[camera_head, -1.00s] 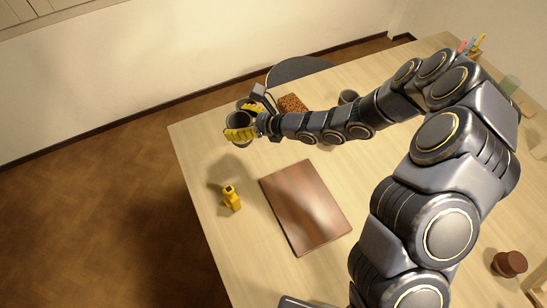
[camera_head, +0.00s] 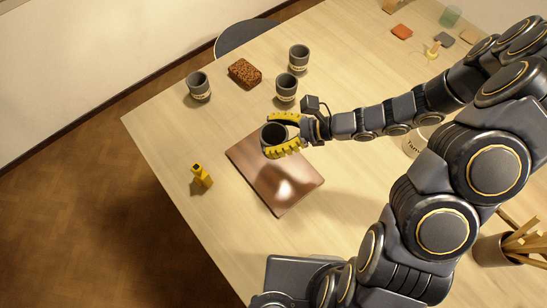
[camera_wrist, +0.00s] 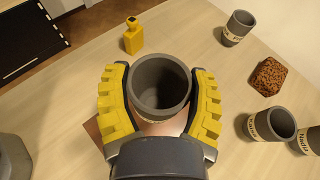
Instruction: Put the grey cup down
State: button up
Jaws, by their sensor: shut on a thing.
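A grey cup (camera_head: 270,137) is held upright between the yellow-padded fingers of my gripper (camera_head: 283,134). In the wrist view the same cup (camera_wrist: 160,82) sits between both fingers of my gripper (camera_wrist: 160,100), its open top facing the camera and its inside empty.
Three other grey cups stand at the back: a left one (camera_head: 198,86), a middle one (camera_head: 287,87) and a rear one (camera_head: 299,58). A brown speckled block (camera_head: 244,73) lies among them. A yellow bottle (camera_head: 202,176) stands left of the board. The table's front left is clear.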

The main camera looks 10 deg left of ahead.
aim_at(274, 143)
jog(key=shift+f, duration=3.6)
jog(key=shift+f, duration=0.1)
jog(key=o, duration=1.1)
